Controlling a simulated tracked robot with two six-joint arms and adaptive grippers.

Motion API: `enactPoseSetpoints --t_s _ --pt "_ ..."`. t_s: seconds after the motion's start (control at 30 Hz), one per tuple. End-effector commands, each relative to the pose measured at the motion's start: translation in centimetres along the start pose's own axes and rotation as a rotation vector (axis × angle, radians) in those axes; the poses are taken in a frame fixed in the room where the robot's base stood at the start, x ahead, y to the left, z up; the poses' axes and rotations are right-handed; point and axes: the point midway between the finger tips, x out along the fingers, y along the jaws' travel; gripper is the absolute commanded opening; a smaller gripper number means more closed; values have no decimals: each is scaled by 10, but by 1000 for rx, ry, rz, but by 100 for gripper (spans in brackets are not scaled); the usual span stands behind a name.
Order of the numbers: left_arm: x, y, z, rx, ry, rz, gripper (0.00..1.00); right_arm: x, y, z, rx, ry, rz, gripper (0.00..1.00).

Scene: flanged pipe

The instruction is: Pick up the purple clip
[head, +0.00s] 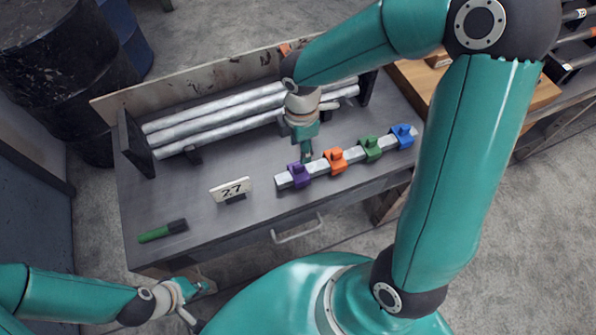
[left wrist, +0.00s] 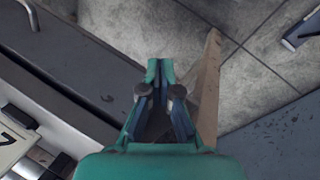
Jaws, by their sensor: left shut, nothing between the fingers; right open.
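The purple clip (head: 299,175) sits near the left end of a short grey pipe (head: 318,168) on the bench. My right gripper (head: 306,156) is open and points down just behind and above the purple clip, slightly toward the orange clip. I cannot tell whether it touches the purple clip. My left gripper (head: 203,288) is shut and empty, low in front of the bench and well away from the clip. In the left wrist view its closed fingers (left wrist: 161,72) point away from the camera, and the purple clip does not show there.
Orange (head: 335,160), green (head: 371,149) and blue (head: 403,136) clips share the short pipe. Long pipes (head: 215,120) rest behind. A drawer handle (head: 298,230) sticks out in front.

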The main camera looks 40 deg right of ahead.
Motion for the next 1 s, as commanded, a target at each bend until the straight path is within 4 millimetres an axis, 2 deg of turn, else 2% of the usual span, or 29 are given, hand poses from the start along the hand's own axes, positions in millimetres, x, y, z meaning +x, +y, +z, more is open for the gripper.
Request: enactPoseSetpoints --t_s 0.1,0.37,0.7,1.0 --pt "2 -1 0 0 0 0 0 20 0 0 -2 -1 -3 46" --pt "2 -1 0 0 0 0 0 36 0 -1 -1 0 -2 46" --pt "5 -2 0 0 0 0 0 80 -2 -7 -3 0 -2 46" --pt "5 -2 0 0 0 0 0 84 -2 -7 -2 1 1 46"
